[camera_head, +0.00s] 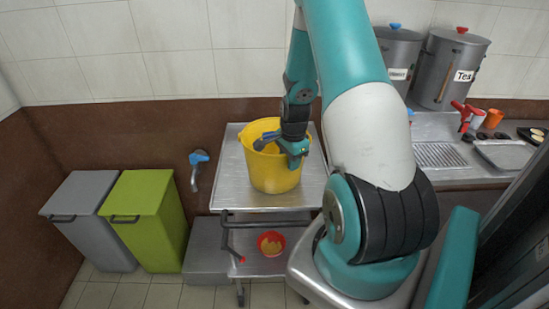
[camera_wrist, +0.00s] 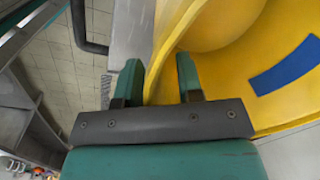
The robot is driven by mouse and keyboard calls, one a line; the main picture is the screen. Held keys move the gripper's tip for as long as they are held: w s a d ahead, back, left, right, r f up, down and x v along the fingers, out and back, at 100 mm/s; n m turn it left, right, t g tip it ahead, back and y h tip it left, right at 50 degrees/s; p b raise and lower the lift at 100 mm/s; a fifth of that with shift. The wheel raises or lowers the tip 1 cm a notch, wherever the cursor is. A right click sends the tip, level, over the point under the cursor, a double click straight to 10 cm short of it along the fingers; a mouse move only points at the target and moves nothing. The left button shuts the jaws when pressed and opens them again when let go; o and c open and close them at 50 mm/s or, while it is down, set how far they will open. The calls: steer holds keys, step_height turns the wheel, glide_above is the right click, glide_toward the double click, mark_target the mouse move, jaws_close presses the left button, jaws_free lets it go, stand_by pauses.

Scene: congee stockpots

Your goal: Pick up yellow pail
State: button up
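The yellow pail (camera_head: 272,172) stands upright on the top shelf of a metal cart (camera_head: 232,185). My gripper (camera_head: 294,160) is over the right part of the pail's rim, pointing down. In the wrist view, the pail's wall (camera_wrist: 172,40) runs between the two teal fingers of my gripper (camera_wrist: 160,78). One finger is outside the pail and the other is over its inside. The fingers are apart, with a visible gap beside the wall. A blue strip (camera_wrist: 285,66) shows on the pail. My gripper hides part of the rim in the head view.
A red bowl (camera_head: 271,243) sits on the cart's lower shelf. Green (camera_head: 150,215) and grey (camera_head: 88,215) bins stand at left. At right, a counter holds two steel stockpots (camera_head: 450,70), a red tap (camera_head: 464,113) and an orange cup (camera_head: 493,118). A wall tap (camera_head: 197,165) is left of the cart.

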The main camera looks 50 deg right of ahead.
steer(key=shift+f, duration=0.2)
jaws_close()
stand_by(1.3)
